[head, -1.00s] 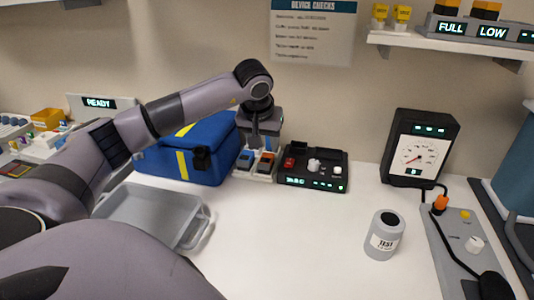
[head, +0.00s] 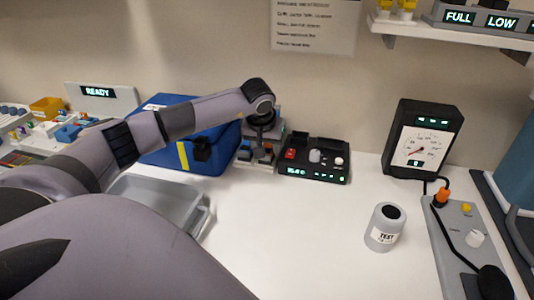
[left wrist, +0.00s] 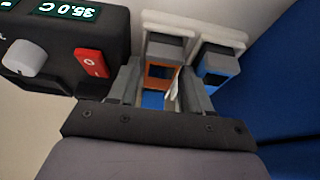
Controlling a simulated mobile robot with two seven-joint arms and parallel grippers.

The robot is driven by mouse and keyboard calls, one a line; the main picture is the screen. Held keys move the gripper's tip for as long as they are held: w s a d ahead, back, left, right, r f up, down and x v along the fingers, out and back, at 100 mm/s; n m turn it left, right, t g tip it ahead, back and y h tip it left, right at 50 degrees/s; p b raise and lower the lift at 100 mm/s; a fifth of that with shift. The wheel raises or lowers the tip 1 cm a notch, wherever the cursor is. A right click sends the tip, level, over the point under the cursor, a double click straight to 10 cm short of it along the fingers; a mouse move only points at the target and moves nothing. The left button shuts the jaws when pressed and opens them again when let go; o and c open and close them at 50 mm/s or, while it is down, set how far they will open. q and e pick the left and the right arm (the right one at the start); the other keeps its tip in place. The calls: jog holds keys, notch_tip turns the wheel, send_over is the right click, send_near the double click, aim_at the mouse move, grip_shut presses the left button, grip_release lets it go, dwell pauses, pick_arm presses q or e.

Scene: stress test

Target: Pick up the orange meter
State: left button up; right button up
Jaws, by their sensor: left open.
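The orange meter (left wrist: 160,76) is a grey-topped device with an orange-framed face, set in a white stand (left wrist: 190,22) beside a blue meter (left wrist: 214,64). In the head view the orange meter (head: 267,154) is partly hidden under my left wrist. My left gripper (left wrist: 160,88) is open, with one finger on each side of the orange meter. Its right finger is in the gap between the orange and blue meters. I cannot tell whether the fingers touch it. My right gripper is not in view.
A black control box (head: 314,160) with a red switch stands close right of the stand. A blue bag (head: 185,160) is close on the left. A grey tray (head: 160,197) lies in front of the bag. A grey TEST jar (head: 384,228) stands right; the counter's middle (head: 290,230) is clear.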

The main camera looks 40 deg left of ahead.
pick_arm(q)
jog(key=c, duration=0.8)
jog(key=shift+r, duration=0.15)
